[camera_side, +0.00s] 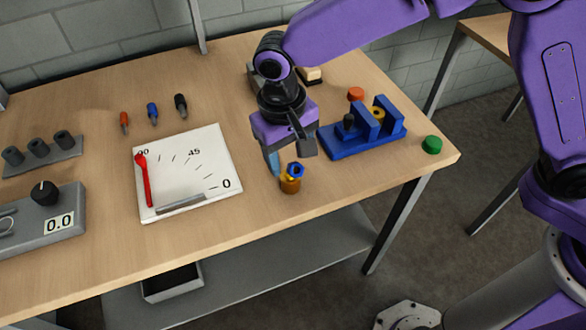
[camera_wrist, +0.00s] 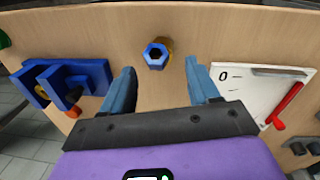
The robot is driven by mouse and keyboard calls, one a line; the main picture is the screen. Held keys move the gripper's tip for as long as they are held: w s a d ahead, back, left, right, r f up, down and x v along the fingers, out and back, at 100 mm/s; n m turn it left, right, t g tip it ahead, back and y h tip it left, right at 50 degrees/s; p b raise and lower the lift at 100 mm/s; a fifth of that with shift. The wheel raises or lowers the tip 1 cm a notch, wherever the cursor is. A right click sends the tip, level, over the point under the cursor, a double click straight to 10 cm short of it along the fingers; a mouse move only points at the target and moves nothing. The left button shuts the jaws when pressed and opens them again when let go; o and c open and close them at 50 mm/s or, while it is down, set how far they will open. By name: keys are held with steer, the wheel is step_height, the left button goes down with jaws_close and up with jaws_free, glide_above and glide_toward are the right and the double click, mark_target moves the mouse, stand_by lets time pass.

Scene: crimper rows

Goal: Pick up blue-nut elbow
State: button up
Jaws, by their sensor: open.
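The blue-nut elbow is a small brass-coloured piece with a blue hexagonal nut (camera_side: 290,180) on top. It stands near the table's front edge. In the wrist view the elbow (camera_wrist: 157,53) shows its blue nut with a dark hole, just beyond the gap between the fingers. My gripper (camera_side: 290,158) is open and empty above and just behind the elbow. Its two blue-grey fingers (camera_wrist: 163,83) are spread apart in the wrist view, and the elbow lies ahead of their tips, slightly left of the middle. I see no contact between them.
A white angle board (camera_side: 200,165) with a red pointer lies to the left. A blue fixture (camera_side: 365,135) stands to the right, with an orange cap (camera_side: 356,94) and a green cap (camera_side: 432,145) near it. A grey box (camera_side: 45,220) reads 0.0. Bare table surrounds the elbow.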

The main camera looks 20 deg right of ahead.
mark_target(291, 163)
steer(key=shift+d+f, duration=0.15)
steer(key=shift+f, duration=1.15)
steer(key=shift+d+f, duration=0.15)
steer(key=shift+f, duration=1.15)
steer(key=c, duration=1.1)
